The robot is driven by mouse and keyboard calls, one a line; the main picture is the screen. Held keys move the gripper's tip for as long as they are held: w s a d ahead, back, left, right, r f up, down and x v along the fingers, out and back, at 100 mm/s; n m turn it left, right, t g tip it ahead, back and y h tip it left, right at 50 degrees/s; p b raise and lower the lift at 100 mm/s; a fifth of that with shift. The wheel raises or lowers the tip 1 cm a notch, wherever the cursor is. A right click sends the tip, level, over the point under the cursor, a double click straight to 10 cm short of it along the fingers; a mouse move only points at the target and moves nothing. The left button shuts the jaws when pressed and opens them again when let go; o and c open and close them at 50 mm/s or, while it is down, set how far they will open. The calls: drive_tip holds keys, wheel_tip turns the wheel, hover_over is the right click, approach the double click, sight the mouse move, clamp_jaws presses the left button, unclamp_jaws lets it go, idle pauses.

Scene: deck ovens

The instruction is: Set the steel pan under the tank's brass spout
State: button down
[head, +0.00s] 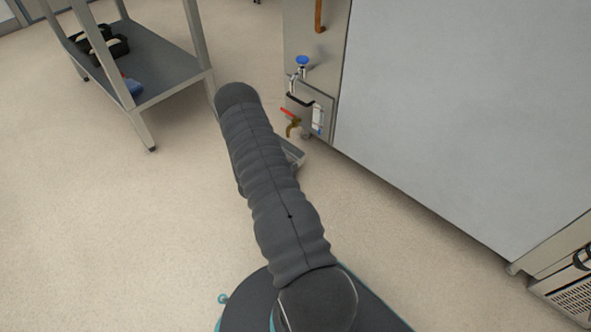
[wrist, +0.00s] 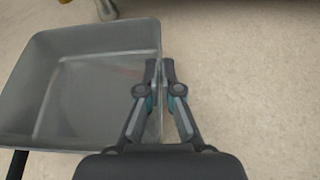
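The steel pan (wrist: 82,42) is a grey, empty rectangular pan filling the left of the wrist view. In the head view a corner of the pan (head: 294,153) shows past my arm, which hides the rest. My gripper (wrist: 161,72) has one finger on each side of the pan's right wall, closed on it. In the head view my gripper is hidden behind my arm. The brass spout (head: 293,128) with a red lever sticks out low on the tank (head: 310,110), just above the visible pan corner. I cannot tell whether the pan touches the floor.
A blue-knobbed tap (head: 302,61) sits above the spout. A large grey panel (head: 460,110) stands to the right. A steel shelf table (head: 165,65) holding dark items stands at upper left. The pale floor (head: 110,240) at left is clear.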

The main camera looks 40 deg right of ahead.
sight(300, 166)
drive_tip(key=shift+w+d, duration=0.15)
drive_tip(key=shift+d, duration=0.75)
drive_tip(key=shift+d+f+b, duration=0.2)
drive_tip(key=shift+d+f, duration=0.05)
drive_tip(key=shift+f, duration=0.4)
drive_tip(key=shift+d+f+b, duration=0.2)
drive_tip(key=shift+d+f, duration=0.05)
drive_tip(key=shift+f, duration=0.8)
drive_tip(key=c, duration=1.8)
unclamp_jaws()
drive_tip(key=shift+f, duration=0.2)
drive_tip(key=o, duration=0.5)
drive_tip(key=shift+r, duration=0.1)
